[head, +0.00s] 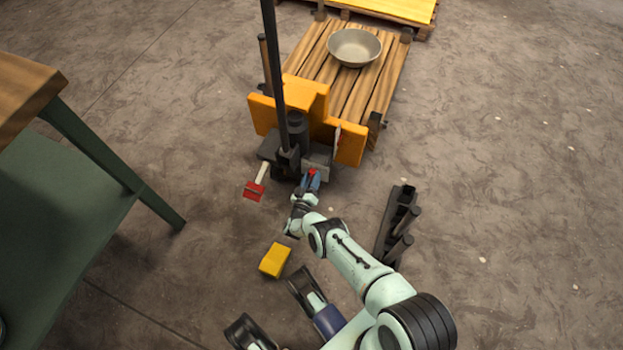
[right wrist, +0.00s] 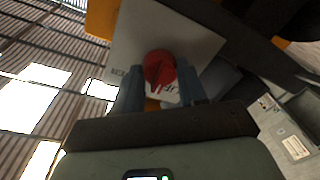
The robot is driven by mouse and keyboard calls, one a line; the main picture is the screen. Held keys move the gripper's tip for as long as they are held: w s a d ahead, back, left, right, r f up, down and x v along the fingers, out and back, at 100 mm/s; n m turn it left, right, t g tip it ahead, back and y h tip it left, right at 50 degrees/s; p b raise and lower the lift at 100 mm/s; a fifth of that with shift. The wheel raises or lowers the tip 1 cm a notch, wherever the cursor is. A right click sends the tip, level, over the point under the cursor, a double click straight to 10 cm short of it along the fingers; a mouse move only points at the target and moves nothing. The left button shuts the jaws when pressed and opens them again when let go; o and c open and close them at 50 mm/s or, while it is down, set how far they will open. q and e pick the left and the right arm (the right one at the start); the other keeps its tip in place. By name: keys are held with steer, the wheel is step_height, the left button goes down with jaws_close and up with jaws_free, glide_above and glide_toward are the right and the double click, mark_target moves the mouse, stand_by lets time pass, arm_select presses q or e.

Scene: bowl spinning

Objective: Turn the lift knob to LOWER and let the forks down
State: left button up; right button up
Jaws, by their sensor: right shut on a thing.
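The red lift knob (right wrist: 160,66) sits on a light grey plate (right wrist: 190,35) in the right wrist view. My right gripper (head: 313,180) is shut on the knob, with one blue-grey finger on each side. The plate carries dark lettering, partly hidden by the knob and fingers; I cannot read which setting the knob is at. In the head view the orange pallet truck (head: 349,146) stands with its dark mast upright. Its forks are hidden under the wooden pallet (head: 305,65), so their height cannot be told.
A metal bowl (head: 354,46) rests on the pallet. A red pedal (head: 254,190) sticks out left of the truck's base. A yellow block (head: 275,260) and a dark rack (head: 384,245) are on the floor nearby. A green-legged table (head: 100,150) stands at left. The right floor is clear.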

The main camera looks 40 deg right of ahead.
steer(key=m, duration=0.5)
steer(key=shift+f+m, duration=0.1)
steer(key=shift+m, duration=0.2)
steer(key=m, duration=0.3)
steer(key=shift+s+h, duration=0.1)
steer(key=shift+h, duration=0.3)
steer(key=shift+a+m, duration=0.1)
steer(key=shift+m, duration=0.6)
steer(key=o, duration=1.1)
steer(key=shift+c, duration=0.2)
arm_select(q)
steer(key=w+r+t+p, duration=0.2)
steer(key=w+r+p, duration=0.1)
steer(key=w, duration=0.3)
steer(key=shift+w+d+r, duration=0.2)
steer(key=shift+d+r, duration=0.1)
steer(key=shift+d, duration=0.1)
arm_select(e)
steer(key=v, duration=1.3)
steer(key=shift+a, duration=0.15)
